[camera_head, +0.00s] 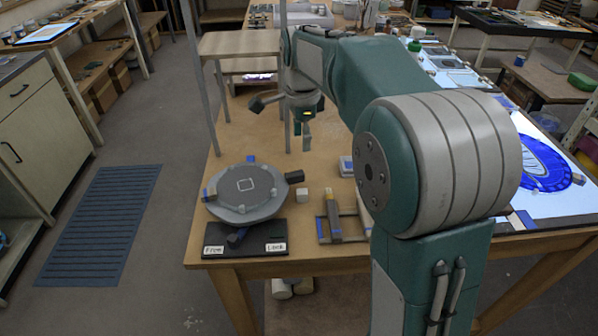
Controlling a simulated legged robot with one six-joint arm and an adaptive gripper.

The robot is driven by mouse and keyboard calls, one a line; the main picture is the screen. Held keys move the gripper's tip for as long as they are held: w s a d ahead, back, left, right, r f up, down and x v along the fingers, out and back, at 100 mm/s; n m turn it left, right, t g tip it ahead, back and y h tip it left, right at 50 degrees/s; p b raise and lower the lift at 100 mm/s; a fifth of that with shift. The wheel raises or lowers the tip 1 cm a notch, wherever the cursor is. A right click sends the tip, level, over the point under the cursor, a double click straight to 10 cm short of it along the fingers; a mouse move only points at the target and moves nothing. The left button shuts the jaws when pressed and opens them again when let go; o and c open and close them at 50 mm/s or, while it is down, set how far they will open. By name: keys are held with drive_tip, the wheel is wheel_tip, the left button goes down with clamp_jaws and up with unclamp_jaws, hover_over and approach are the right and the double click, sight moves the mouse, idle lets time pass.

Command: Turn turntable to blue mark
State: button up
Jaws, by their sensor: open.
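The turntable (226,194) is a grey many-sided disc with a pale square outline on top, sitting on a black base (256,238) at the table's near left corner. A blue mark (251,159) shows on its far rim and a bluish tab (210,192) on its left. A dark block (294,177) sticks out at its right. A dark blue piece (236,237) shows at its front, between labels reading "Free" (214,250) and "Lock" (275,247). My gripper (283,121) is open and empty, above and beyond the turntable, apart from it.
A small pale cube (302,198) and a tray with upright pieces (334,213) stand right of the turntable. A lit panel with blue glass art (545,166) lies at the right. A raised wooden stand (238,44) rises behind. My arm hides part of the table.

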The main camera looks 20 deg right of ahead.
sight(295, 173)
drive_tip(key=f, duration=0.2)
drive_tip(key=a+f, duration=0.1)
drive_tip(key=f, duration=0.1)
drive_tip(key=a+f, duration=0.1)
drive_tip(key=f, duration=0.1)
drive_tip(key=shift+a+f, duration=0.1)
drive_tip(key=shift+a, duration=0.05)
drive_tip(key=f, duration=0.2)
drive_tip(key=d+f, duration=0.1)
drive_tip(key=f, duration=0.1)
drive_tip(key=shift+d+f, duration=0.2)
drive_tip(key=shift+f, duration=0.1)
drive_tip(key=shift+a, duration=0.4)
drive_tip(key=shift+c, duration=0.6)
drive_tip(key=shift+a, duration=0.1)
drive_tip(key=c, duration=0.5)
clamp_jaws()
drive_tip(key=shift+d, duration=0.2)
